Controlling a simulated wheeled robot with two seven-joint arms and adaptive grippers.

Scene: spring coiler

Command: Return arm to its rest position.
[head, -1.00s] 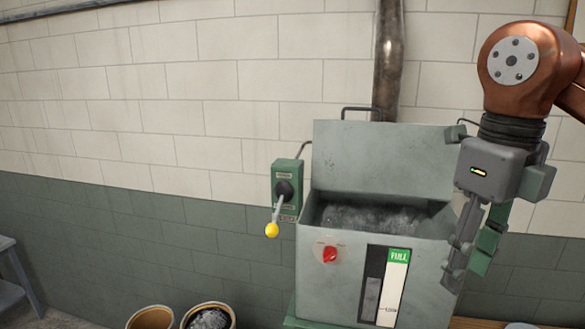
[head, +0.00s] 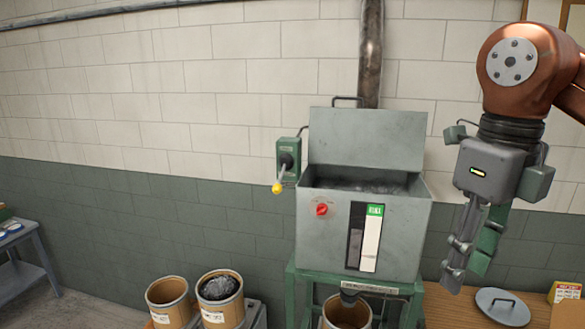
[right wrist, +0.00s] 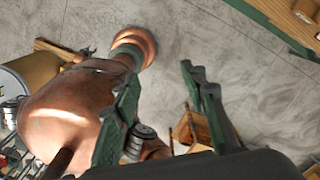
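My right arm comes in from the right in the head view. Its gripper (head: 468,272) hangs with its fingers pointing down, to the right of the grey hopper machine, and holds nothing that I can see. In the right wrist view the two green fingers (right wrist: 155,85) stand apart with an empty gap between them. Copper-coloured parts of my own body and the floor show behind them. My left arm and gripper are not in the head view.
The grey hopper (head: 332,235) stands on a green frame with its lid raised. A yellow-knobbed lever (head: 278,188) is on its left. Two drums (head: 168,300) (head: 220,295) stand lower left. A round lid (head: 503,306) lies on the wooden table (head: 455,308) below my right gripper.

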